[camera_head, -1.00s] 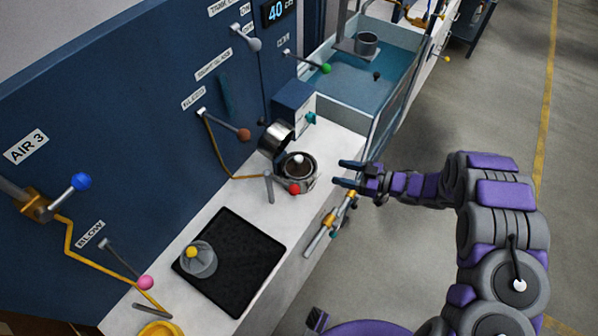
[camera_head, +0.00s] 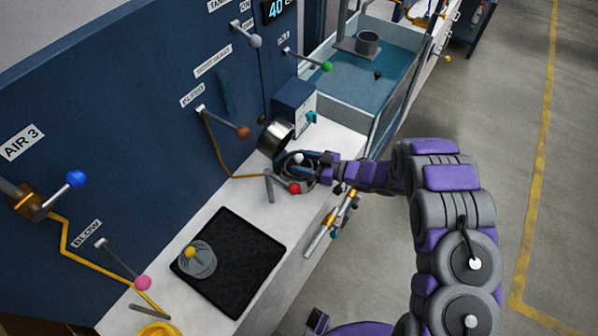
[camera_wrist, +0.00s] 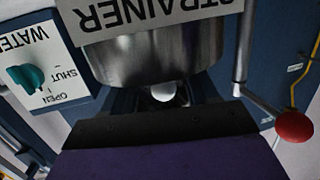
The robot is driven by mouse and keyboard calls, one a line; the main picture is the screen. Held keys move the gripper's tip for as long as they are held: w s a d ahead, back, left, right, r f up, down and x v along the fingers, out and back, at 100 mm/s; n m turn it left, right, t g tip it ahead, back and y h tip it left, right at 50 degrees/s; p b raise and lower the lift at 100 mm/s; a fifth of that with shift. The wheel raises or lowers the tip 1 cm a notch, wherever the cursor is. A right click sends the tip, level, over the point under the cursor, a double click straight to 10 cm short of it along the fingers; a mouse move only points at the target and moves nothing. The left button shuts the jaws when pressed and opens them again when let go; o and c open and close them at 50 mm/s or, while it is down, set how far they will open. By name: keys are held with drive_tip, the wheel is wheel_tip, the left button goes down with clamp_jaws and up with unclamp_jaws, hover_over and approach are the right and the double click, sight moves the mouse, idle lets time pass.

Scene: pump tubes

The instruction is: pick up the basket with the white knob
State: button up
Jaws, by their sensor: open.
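The white knob (camera_head: 297,158) shows at the round strainer housing on the white counter, and the basket under it is mostly hidden by my gripper. My gripper (camera_head: 308,158) is open at the housing, its fingers reaching in from the right around the knob's level. In the wrist view the white knob (camera_wrist: 163,92) sits between my dark fingers, just below the steel lid. I cannot tell whether the fingers touch it.
The open steel lid (camera_head: 276,138) stands behind the knob and is labelled strainer in the wrist view. A red-knobbed lever (camera_head: 294,188) is close in front. A yellow-knobbed basket (camera_head: 198,260) sits on a black mat (camera_head: 240,281). A water tank (camera_head: 365,80) lies beyond.

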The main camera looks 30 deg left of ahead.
drive_tip(key=shift+a+f, duration=0.15)
drive_tip(key=shift+a, duration=0.75)
drive_tip(key=shift+d, duration=0.1)
clamp_jaws()
